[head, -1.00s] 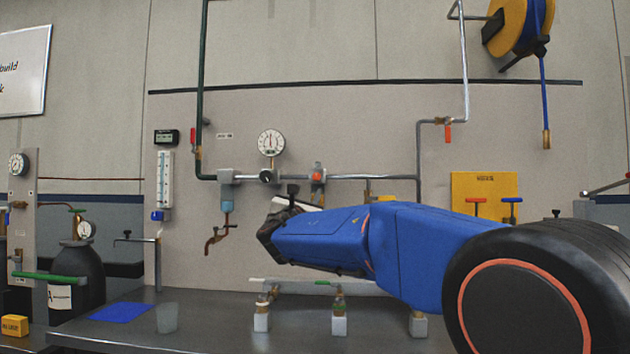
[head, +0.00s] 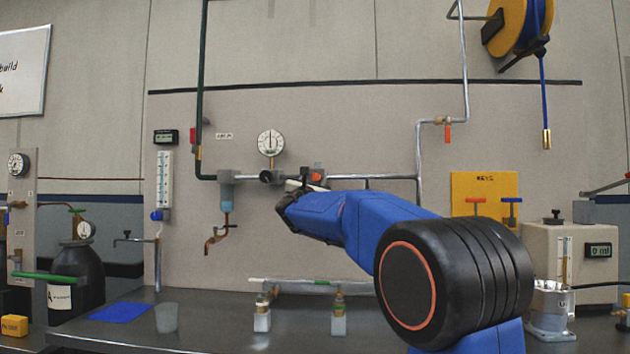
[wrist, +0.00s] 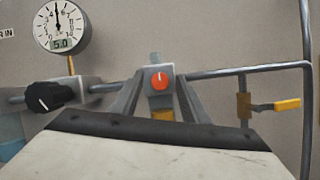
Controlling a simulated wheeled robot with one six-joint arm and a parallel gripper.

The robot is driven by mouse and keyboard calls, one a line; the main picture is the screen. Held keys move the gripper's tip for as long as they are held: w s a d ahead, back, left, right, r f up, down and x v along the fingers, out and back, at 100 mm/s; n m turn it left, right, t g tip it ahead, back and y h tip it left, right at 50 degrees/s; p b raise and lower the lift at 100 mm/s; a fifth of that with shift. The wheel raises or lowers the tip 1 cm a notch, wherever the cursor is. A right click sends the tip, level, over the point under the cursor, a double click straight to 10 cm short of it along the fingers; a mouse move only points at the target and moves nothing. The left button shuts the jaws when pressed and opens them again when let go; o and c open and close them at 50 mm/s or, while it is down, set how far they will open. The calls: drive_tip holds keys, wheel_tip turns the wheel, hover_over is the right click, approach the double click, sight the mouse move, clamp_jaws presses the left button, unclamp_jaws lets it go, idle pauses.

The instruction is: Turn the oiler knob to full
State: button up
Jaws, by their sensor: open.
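The oiler knob, a small orange-red round knob (wrist: 159,81) with a short white mark pointing about up, sits on a grey oiler body on the wall pipe. It also shows in the head view (head: 316,177), just beyond my gripper's end. In the wrist view my gripper (wrist: 160,98) is open, with its two grey fingers on either side of the oiler and the knob framed between them. I cannot tell whether either finger touches it. An amber part of the oiler shows below the knob, with its lower end hidden by my gripper's body.
A black knob (wrist: 45,97) sits on the same pipe to the left, under a round gauge (wrist: 60,25) reading 5.0. A yellow-handled valve (wrist: 275,105) is to the right. A copper tap (head: 217,237) hangs lower left. The bench (head: 230,335) lies below.

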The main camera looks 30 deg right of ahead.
clamp_jaws()
